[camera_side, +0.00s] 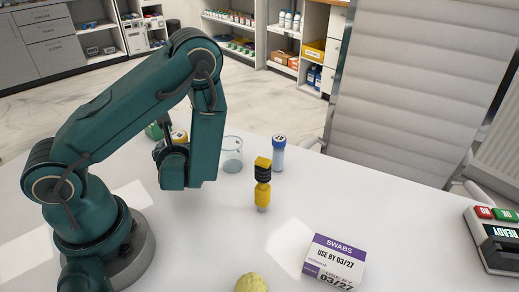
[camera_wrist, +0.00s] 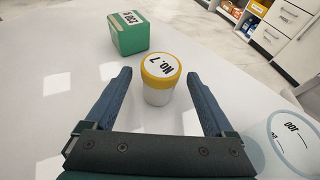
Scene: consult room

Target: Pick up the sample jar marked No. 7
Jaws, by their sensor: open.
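The sample jar (camera_wrist: 158,96) is white with a yellow lid, and its lid reads "NO. 7", upside down in the wrist view. It stands upright on the white table, between the fingers of my gripper (camera_wrist: 159,76). Both fingers are apart, with a visible gap on each side of the jar. In the side view, a bit of the jar's yellow lid (camera_side: 179,135) shows behind my gripper (camera_side: 172,158); the rest is hidden by my arm.
A green box (camera_wrist: 128,36) stands beyond the jar. A clear beaker (camera_side: 232,158) is close to my gripper's right.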

